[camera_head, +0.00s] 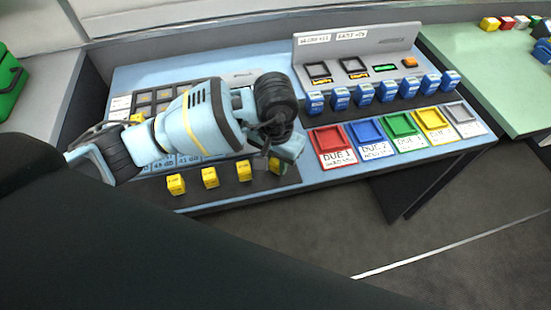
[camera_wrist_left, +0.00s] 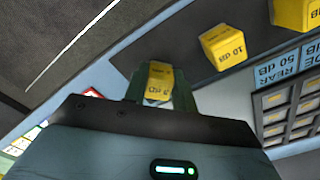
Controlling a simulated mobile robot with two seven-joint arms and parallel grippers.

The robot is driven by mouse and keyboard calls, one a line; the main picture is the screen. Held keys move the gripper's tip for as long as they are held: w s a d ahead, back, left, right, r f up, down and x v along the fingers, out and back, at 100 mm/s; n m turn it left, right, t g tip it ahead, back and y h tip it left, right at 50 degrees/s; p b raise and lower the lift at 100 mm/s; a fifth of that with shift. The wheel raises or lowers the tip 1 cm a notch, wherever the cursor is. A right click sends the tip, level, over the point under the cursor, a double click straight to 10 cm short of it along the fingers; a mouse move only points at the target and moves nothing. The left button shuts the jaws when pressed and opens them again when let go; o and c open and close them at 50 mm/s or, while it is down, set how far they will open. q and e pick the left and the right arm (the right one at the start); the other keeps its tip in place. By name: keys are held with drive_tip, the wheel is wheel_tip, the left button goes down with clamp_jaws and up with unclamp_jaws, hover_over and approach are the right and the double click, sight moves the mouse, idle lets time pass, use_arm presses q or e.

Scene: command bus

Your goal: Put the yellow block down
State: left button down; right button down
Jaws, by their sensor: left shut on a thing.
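The yellow block (camera_wrist_left: 158,82) sits between the fingers of my left gripper (camera_wrist_left: 156,90) in the left wrist view, with dark lettering on its face. In the head view my left gripper (camera_head: 281,160) is over the front edge of the dark strip on the console, and the block (camera_head: 277,165) is mostly hidden by it. I cannot tell whether the block touches the strip. Several similar yellow blocks (camera_head: 210,178) stand in a row to its left; one marked 10 dB (camera_wrist_left: 224,46) shows in the left wrist view. My right gripper is not in view.
Right of my gripper, the blue console (camera_head: 312,178) holds a red tray (camera_head: 333,146), with blue, green, yellow and grey trays (camera_head: 464,118) beyond. Several blue blocks (camera_head: 339,98) stand behind them. A green table (camera_head: 480,75) with small blocks is at far right.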

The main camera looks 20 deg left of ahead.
sight(276, 161)
use_arm(q)
drive_tip(key=c, duration=1.1)
unclamp_jaws()
drive_tip(key=shift+c, duration=0.2)
wheel_tip(276, 161, up, 12)
